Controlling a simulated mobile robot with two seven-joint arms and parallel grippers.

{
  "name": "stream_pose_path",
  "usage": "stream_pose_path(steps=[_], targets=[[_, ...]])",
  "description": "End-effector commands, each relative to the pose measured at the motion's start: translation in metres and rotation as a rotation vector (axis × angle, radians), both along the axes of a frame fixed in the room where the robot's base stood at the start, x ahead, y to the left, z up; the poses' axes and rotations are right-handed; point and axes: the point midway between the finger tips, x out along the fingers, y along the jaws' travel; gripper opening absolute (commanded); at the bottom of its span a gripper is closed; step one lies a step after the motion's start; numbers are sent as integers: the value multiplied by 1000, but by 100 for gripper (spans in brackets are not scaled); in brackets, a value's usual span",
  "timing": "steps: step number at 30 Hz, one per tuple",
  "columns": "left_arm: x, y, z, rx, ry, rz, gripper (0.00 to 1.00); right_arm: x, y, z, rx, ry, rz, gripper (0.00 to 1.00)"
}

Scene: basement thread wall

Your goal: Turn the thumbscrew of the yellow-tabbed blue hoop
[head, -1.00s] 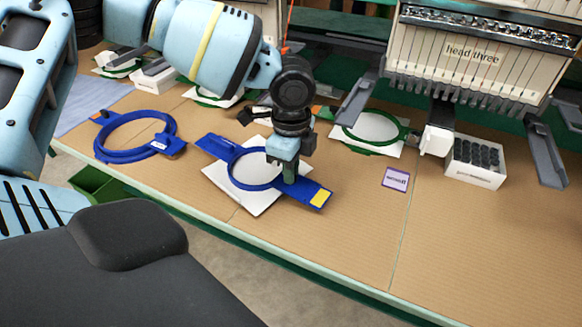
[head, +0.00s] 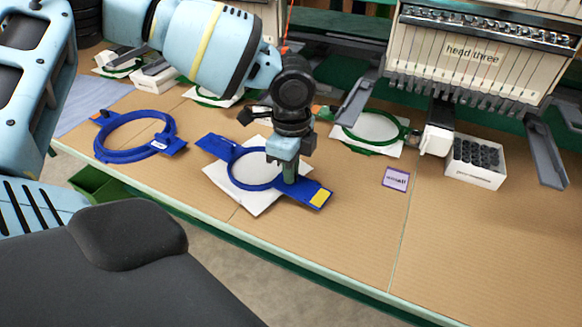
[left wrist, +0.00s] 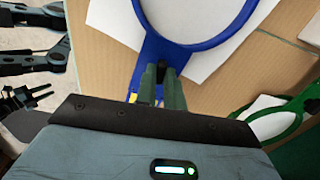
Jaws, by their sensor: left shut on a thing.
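The blue hoop with a yellow tab (head: 320,198) lies on a white cloth in the middle of the table in the head view. Its ring and blue arm also show in the left wrist view (left wrist: 194,42). My left gripper (head: 288,172) points down over the hoop's tab side, next to the ring. In the left wrist view its green fingers (left wrist: 162,76) are shut on a small dark piece at the hoop's neck, which appears to be the thumbscrew. The fingers hide most of it. I do not see my right gripper in the head view.
Another blue hoop (head: 136,150) lies to the left. A green hoop (head: 372,130) lies behind to the right, by a purple-edged card (head: 396,179) and a white box of dark spools (head: 475,165). The machine (head: 470,55) overhangs the back. The front right table is clear.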

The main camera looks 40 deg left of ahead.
Motion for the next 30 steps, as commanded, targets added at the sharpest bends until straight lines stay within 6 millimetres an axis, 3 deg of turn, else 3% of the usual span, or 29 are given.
stream_pose_path(steps=[8,9,14,23,30], targets=[[0,0,0,0,0,0,0,0,0,0,0,1,-1,37],[0,0,0,0,0,0,14,0,0,0,0,1,-1,37],[0,0,0,0,0,0,33,0,0,0,0,1,-1,37],[0,0,2,0,-1,0,33,0,0,0,0,1,-1,37],[1,0,34,-1,-5,1,33,1,0,2,1,-2,-1,37]])
